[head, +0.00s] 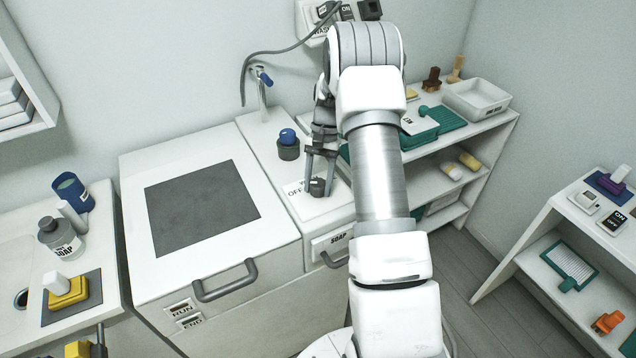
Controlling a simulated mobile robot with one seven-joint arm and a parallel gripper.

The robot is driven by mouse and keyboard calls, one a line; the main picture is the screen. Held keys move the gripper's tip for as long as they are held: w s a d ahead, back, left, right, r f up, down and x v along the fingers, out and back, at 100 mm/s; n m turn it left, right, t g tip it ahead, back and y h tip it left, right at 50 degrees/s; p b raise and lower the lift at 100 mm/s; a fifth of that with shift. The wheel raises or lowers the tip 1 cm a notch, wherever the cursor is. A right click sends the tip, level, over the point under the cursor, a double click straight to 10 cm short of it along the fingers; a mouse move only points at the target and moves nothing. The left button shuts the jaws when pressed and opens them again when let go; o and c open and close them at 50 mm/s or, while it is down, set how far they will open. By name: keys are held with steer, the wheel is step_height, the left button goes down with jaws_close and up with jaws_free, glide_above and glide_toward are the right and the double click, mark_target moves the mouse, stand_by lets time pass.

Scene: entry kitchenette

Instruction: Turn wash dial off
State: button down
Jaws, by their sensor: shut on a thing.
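The wash dial (317,187) is a small dark knob on a white plate (308,204) on the narrow counter right of the washer. An "OFF" label shows on the plate left of the knob; other lettering is partly covered. My gripper (318,180) reaches down over the plate and is shut on the knob. The fingers hide part of the knob, so I cannot tell which way it points.
A dark cup with a blue top (288,143) stands close left of my gripper, with a blue-handled tap (263,82) behind. The washer (133,190) has a dark lid panel. A "SOAP" drawer (333,241) is below the dial. Shelves with trays (478,98) stand right.

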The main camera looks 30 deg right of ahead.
stand_by(0.4)
steer(key=shift+c, duration=1.4)
jaws_free()
steer(key=shift+r, duration=0.1)
steer(key=v, duration=1.7)
steer(key=shift+p, duration=0.3)
steer(key=shift+r, duration=0.15)
